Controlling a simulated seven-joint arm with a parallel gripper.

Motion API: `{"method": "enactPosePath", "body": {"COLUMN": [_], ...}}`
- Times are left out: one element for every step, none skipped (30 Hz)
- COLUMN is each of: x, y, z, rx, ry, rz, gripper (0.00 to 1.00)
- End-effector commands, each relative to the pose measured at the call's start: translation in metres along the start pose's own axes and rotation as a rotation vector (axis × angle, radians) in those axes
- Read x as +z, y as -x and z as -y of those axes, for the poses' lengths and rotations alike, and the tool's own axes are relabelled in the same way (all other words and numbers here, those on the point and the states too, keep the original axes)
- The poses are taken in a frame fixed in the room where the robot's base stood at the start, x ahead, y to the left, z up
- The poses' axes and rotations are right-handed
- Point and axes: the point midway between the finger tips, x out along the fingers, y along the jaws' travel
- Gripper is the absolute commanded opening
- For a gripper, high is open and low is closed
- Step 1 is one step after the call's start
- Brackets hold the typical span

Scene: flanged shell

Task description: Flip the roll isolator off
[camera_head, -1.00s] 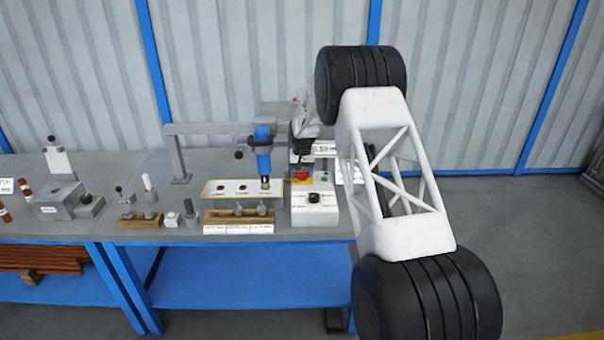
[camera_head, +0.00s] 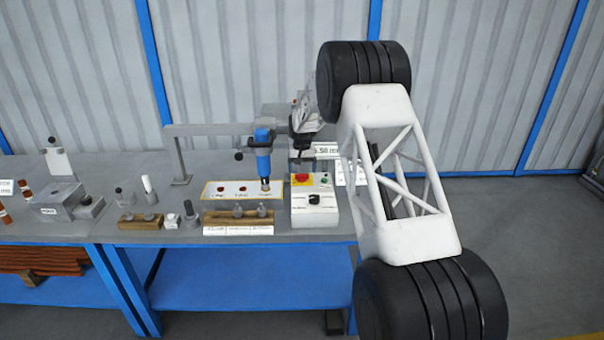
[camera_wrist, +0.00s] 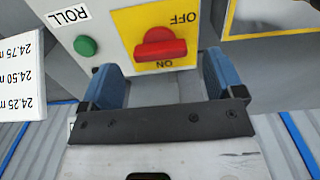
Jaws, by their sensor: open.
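The roll isolator is a red rotary handle (camera_wrist: 160,46) on a yellow plate (camera_wrist: 185,18) marked OFF and ON, both upside down in the wrist view. In that view the handle's bar lies roughly crosswise, between the two words. In the head view the isolator (camera_head: 303,180) is on top of a pale control box (camera_head: 314,212). My gripper (camera_wrist: 161,64) is open, its two blue fingers apart on either side of the handle in the wrist view. Nothing is between them near the fingertips, and I see no contact with the handle.
A green button (camera_wrist: 85,45) and a ROLL label (camera_wrist: 68,15) are beside the plate. A black knob (camera_head: 315,198) is on the box front. A blue tool (camera_head: 263,155) stands left over a yellow-edged tray (camera_head: 215,190). A wooden rack (camera_head: 215,217) is in front.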

Motion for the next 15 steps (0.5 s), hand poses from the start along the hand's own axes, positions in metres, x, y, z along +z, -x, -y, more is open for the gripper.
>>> {"method": "enactPosePath", "body": {"x": [0.000, 0.000, 0.000, 0.000, 0.000, 0.000, 0.000, 0.000, 0.000, 0.000, 0.000, 0.000, 0.000, 0.000, 0.000], "y": [0.008, 0.012, 0.018, 0.021, 0.025, 0.029, 0.032, 0.035, 0.038, 0.041, 0.043, 0.045, 0.046, 0.047, 0.048], "z": [0.000, 0.000, 0.000, 0.000, 0.000, 0.000, 0.000, 0.000, 0.000, 0.000, 0.000, 0.000, 0.000, 0.000, 0.000], "rx": [0.000, 0.000, 0.000, 0.000, 0.000, 0.000, 0.000, 0.000, 0.000, 0.000, 0.000, 0.000, 0.000, 0.000, 0.000], "ry": [0.000, 0.000, 0.000, 0.000, 0.000, 0.000, 0.000, 0.000, 0.000, 0.000, 0.000, 0.000, 0.000, 0.000, 0.000], "rz": [-0.002, -0.001, -0.002, -0.002, -0.002, -0.001, -0.001, 0.000, 0.000, 0.000, 0.000, 0.000, -0.001, -0.001, -0.001], "gripper": [0.87, 0.87, 0.87, 0.87, 0.87, 0.87, 0.87, 0.87, 0.87, 0.87, 0.87, 0.87, 0.87, 0.87, 0.87]}}
